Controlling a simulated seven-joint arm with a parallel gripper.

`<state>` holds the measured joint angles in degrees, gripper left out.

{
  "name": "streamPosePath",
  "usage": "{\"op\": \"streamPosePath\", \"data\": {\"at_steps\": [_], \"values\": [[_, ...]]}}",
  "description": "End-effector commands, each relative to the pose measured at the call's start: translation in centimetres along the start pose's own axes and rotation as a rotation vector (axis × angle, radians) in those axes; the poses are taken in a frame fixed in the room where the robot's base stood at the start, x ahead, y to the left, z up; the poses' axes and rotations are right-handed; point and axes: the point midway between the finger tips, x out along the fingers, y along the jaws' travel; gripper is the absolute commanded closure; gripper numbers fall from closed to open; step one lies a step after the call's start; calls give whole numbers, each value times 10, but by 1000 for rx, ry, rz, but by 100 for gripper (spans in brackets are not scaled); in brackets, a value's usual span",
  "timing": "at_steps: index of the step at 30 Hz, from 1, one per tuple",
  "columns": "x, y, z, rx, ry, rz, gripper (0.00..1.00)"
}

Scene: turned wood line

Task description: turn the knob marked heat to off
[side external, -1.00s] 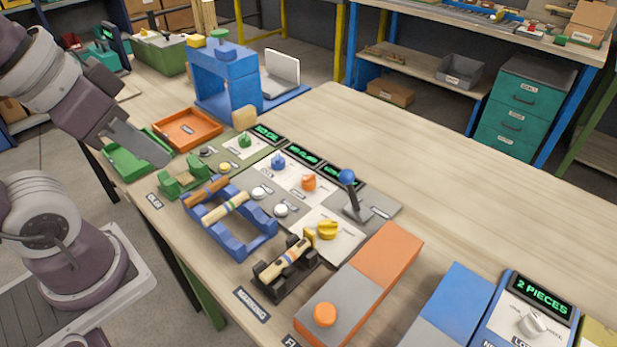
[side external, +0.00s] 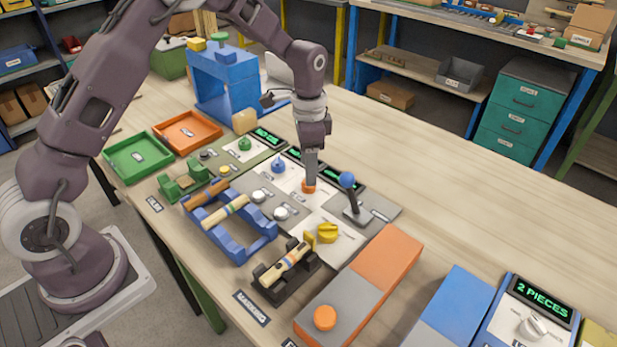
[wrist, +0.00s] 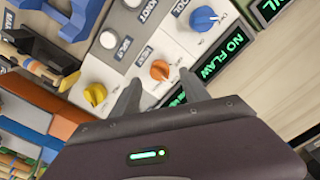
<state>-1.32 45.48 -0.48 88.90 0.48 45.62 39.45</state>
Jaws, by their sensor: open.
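The orange knob (side external: 308,188) sits on a white panel in the middle of the control row. In the wrist view the orange knob (wrist: 160,70) shows between my fingertips, with a small label beside it that looks like HEAT but is hard to read. My gripper (side external: 309,182) points straight down over this knob. In the wrist view my gripper (wrist: 159,78) is open, with one finger on each side of the knob. I cannot tell whether the fingers touch it. The knob's pointer position is too small to read.
A blue knob (wrist: 204,19) and a yellow knob (wrist: 95,94) flank it. A blue-balled lever (side external: 348,181) stands close on the right. Green displays, one reading NO FLAW (wrist: 222,56), lie behind. A blue rack (side external: 228,220) with turned pieces stands in front.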

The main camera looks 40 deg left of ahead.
Motion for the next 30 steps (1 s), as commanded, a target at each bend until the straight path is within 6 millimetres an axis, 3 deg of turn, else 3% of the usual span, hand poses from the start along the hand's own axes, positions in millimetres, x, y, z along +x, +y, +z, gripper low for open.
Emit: {"op": "streamPosePath", "data": {"at_steps": [6, 15, 24, 30], "values": [[35, 0, 0, -1, -1, 1, 46], [41, 0, 0, -2, 0, 0, 46], [40, 0, 0, -2, 0, 0, 100], [40, 0, 0, -13, 0, -1, 100]]}}
